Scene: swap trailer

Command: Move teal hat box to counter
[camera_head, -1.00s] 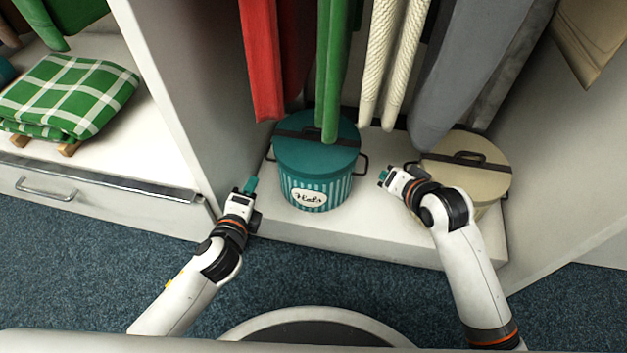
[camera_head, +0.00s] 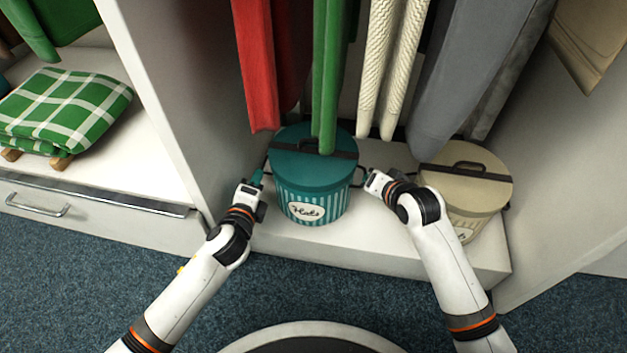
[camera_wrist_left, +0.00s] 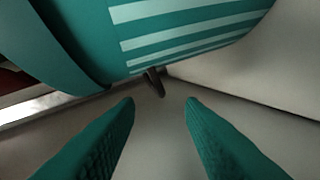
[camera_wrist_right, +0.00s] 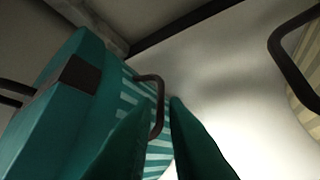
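The teal hat box (camera_head: 302,178), with striped sides, a "Hats" label and a dark strap over its lid, stands upright on the white wardrobe floor. My left gripper (camera_head: 257,177) is at its left side, open. In the left wrist view, the box's dark side handle (camera_wrist_left: 154,84) lies just ahead of the gap between the fingers. My right gripper (camera_head: 368,176) is at the box's right side. In the right wrist view, its fingers (camera_wrist_right: 159,102) are drawn close together with the right handle (camera_wrist_right: 158,90) between them. The counter is not clearly identifiable.
A cream hat box (camera_head: 463,182) stands close on the right, behind my right arm. Red, green, cream and grey clothes hang low over the teal box. A wardrobe wall (camera_head: 165,90) rises on the left. A folded green checked blanket (camera_head: 65,110) lies beyond it.

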